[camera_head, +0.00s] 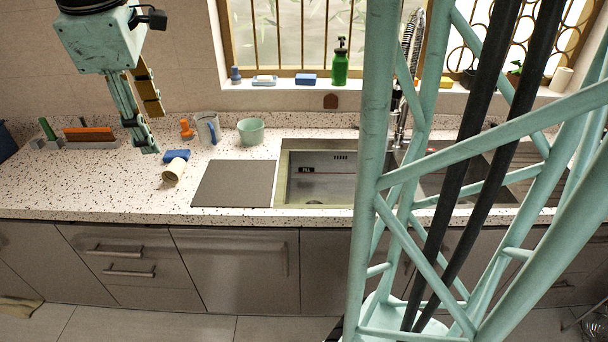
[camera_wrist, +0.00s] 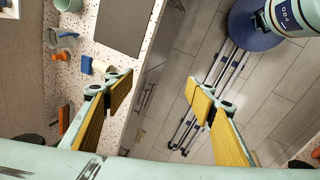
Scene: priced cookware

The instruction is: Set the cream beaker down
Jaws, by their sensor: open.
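The cream beaker (camera_head: 174,170) lies on the speckled counter, apparently on its side, just in front of a blue block (camera_head: 177,155) and left of the grey mat. It also shows in the wrist view (camera_wrist: 101,66), beyond the tip of the left finger, outside the space between the fingers. My gripper (camera_head: 154,132) hangs above the counter, up and left of the beaker in the head view. In the wrist view my gripper (camera_wrist: 160,88) is wide open, with nothing between its fingers but counter edge and floor behind.
A grey mat (camera_head: 234,183) lies beside the sink (camera_head: 318,180). Behind the beaker stand an orange object (camera_head: 186,129), a mug (camera_head: 207,128) and a pale green bowl (camera_head: 250,131). A rack with an orange-brown piece (camera_head: 88,135) is at left. Counter in front of the rack is clear.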

